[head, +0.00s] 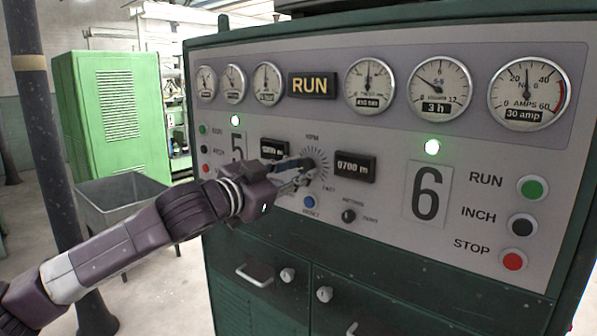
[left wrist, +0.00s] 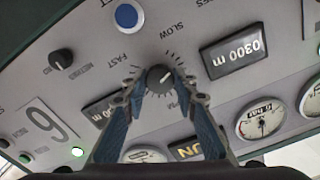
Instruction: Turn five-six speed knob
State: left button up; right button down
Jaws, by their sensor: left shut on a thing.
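The speed knob (head: 311,163) is a small dark round knob inside a ring of tick marks, between the 5 and 6 sides of the grey panel (head: 385,215). My left gripper (head: 299,171) reaches it from the left, and its fingers partly hide it in the head view. In the left wrist view the knob (left wrist: 160,78) sits between the two fingertips of my left gripper (left wrist: 160,85), which is shut on it. A light pointer line shows on the knob's face, and SLOW and FAST are printed nearby. My right gripper is out of view.
A blue button (head: 309,202) and a small black selector knob (head: 348,216) sit just below. A black counter display (head: 355,166) is close on the right. Green, black and red buttons (head: 513,261) line the right side. A grey metal bin (head: 120,200) stands left, behind my arm.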

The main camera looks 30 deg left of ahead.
pick_arm(q)
jog(key=m, duration=0.4)
jog(key=shift+r+m, duration=0.1)
jog(key=shift+m, duration=0.2)
jog(key=m+p, duration=0.1)
jog(key=m, duration=0.2)
jog(key=shift+m, duration=0.4)
jog(key=m+p, duration=0.1)
jog(key=m, duration=0.4)
jog(key=shift+r+p, duration=0.1)
jog(key=shift+p, duration=0.3)
jog(key=shift+m+p, duration=0.8)
jog(key=shift+m, duration=1.5)
jog(key=o, duration=1.2)
jog(key=shift+c, duration=0.2)
